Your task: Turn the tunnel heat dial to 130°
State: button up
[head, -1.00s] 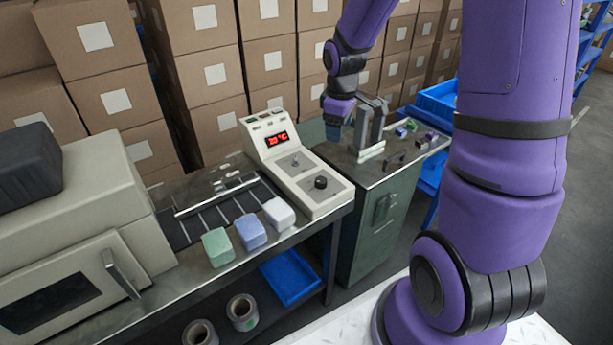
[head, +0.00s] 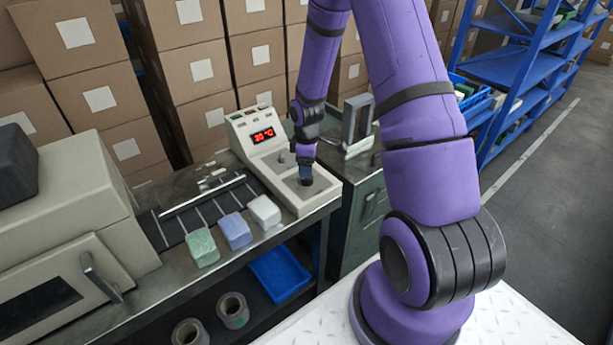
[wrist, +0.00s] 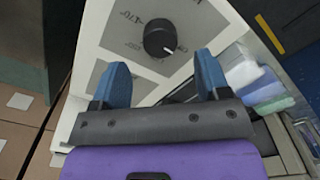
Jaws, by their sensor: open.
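The tunnel heat dial (wrist: 160,38) is a round black knob on a grey plate of the cream control box (head: 265,170). In the wrist view it sits just beyond and between my fingertips, with no finger visibly touching it. Upside-down print reading about 170° lies to its upper left; small print beside its right edge is hard to read. My gripper (wrist: 160,68) is open and empty, its two blue fingers spread. In the head view my gripper (head: 305,170) points down over the box's near right part and largely hides the dial. The red display (head: 263,136) shows a °C value, seemingly 20.
A grey toggle (head: 283,157) stands on the box left of my gripper. Green, blue and white blocks (head: 235,230) lie on the conveyor bench to the left. A green cabinet (head: 365,205) with a grey upright fixture (head: 356,122) is to the right. Stacked cartons (head: 190,70) stand behind.

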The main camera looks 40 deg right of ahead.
jog(key=shift+f, duration=2.55)
jog(key=c, duration=0.9)
